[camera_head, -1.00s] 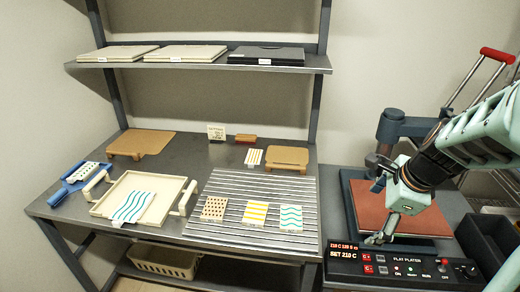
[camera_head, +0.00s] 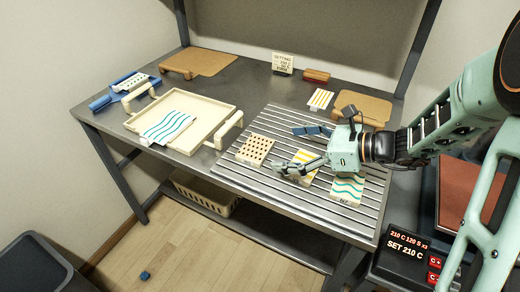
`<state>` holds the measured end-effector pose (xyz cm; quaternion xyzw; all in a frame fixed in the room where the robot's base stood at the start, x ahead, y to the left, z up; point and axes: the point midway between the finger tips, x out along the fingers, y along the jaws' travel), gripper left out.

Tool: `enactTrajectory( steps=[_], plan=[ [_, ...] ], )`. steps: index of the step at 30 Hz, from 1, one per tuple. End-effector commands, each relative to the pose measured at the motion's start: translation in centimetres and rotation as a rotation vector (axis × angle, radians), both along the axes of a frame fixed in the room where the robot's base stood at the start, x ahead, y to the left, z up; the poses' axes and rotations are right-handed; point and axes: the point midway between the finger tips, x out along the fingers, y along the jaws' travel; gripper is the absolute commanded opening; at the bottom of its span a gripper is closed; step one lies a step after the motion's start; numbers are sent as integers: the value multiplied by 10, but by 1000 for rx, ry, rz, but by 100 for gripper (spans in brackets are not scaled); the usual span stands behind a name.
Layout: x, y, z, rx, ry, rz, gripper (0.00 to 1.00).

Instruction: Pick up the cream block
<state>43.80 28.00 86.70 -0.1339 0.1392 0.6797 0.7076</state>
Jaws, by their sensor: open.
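Several pale blocks lie on the ribbed grey rack: a cream block with dark dots (camera_head: 256,150), a yellow-striped block (camera_head: 302,166) and a teal-wave block (camera_head: 346,188). I cannot tell for certain which one the task means. My gripper (camera_head: 292,150) is open and points left, its fingers spread above the rack just right of the dotted block. Its lower finger overlaps part of the yellow-striped block in the picture. No block shows between the fingers. Whether the fingers touch anything is unclear.
A cream tray (camera_head: 228,97) with a teal-wave sheet (camera_head: 168,127) stands left of the rack. A small sign (camera_head: 283,63), a brown block (camera_head: 316,76) and a tan board (camera_head: 362,106) are behind. The heat press controls (camera_head: 410,248) are at lower right.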

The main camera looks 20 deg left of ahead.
Motion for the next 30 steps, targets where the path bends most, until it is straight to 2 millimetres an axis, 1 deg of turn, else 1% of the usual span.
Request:
enactTrajectory(
  steps=[1, 3, 10, 15, 18, 21, 27, 29, 30],
  plan=[
    [0, 9, -5, -1, 1, 2, 93],
    [0, 17, -9, -1, 1, 2, 93],
    [1, 34, -16, -3, 0, 1, 93],
    [2, 58, -27, -3, 1, 2, 93],
    [3, 69, -31, -3, 0, 0, 93],
    [4, 74, -32, -4, 1, 0, 93],
    [4, 74, -32, -4, 1, -1, 93],
    [4, 74, -32, -4, 1, -1, 87],
    [4, 74, -32, -4, 1, -1, 83]
  ],
)
